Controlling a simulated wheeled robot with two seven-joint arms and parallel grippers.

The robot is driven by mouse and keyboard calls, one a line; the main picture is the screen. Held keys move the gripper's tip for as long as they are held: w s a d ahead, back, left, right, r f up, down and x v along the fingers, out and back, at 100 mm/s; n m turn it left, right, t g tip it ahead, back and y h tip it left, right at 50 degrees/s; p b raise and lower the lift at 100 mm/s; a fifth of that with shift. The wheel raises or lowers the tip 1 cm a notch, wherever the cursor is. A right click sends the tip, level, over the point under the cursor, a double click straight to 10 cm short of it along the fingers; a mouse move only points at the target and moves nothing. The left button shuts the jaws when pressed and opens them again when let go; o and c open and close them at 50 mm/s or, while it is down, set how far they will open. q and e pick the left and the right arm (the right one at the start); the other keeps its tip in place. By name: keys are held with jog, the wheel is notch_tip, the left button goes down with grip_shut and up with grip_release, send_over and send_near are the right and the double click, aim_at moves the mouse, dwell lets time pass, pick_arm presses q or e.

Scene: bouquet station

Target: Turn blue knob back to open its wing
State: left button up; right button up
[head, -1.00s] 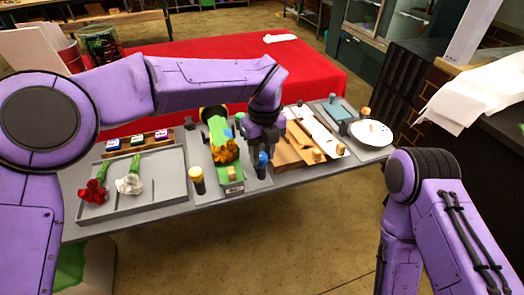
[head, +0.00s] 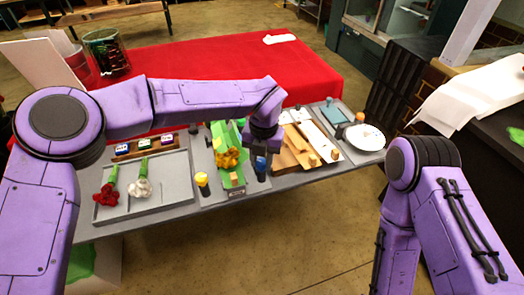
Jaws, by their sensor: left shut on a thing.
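The blue knob (head: 261,166) stands on a dark post at the front of the bouquet station, right of the green holder (head: 234,178). My left gripper (head: 261,152) points down at the knob from above and is shut on it; the fingers hide part of it. An orange-yellow flower (head: 229,158) lies in the green holder. A yellow knob (head: 201,178) stands on a dark post to the holder's left. The blue knob's wing is hard to make out beside my gripper. My right arm shows at the right, but its gripper is out of view.
A grey tray (head: 184,200) at the left holds a red flower (head: 106,195) and a white flower (head: 139,188). Brown wrapping sheets and wooden blocks lie right of my gripper. A white plate (head: 365,138) is at the table's right end. A red-covered table (head: 215,68) stands behind.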

aim_at(262, 162)
pick_arm(q)
jog(key=m+p, duration=0.1)
jog(key=m, duration=0.1)
jog(key=m+p, duration=0.1)
jog(key=p, duration=0.1)
jog(key=m+p, duration=0.1)
jog(key=m, duration=0.1)
jog(key=shift+r+m, duration=0.3)
jog(key=shift+f+m+p, duration=0.2)
jog(key=shift+m+p, duration=1.4)
jog(key=shift+m, duration=0.5)
jog(key=o, duration=1)
jog(key=shift+o, duration=0.2)
jog(key=shift+r, duration=0.25)
notch_tip(262, 162, up, 10)
jog(key=b, duration=0.2)
jog(key=shift+s+b, duration=0.2)
jog(key=shift+b, duration=0.15)
jog(key=shift+f, duration=0.1)
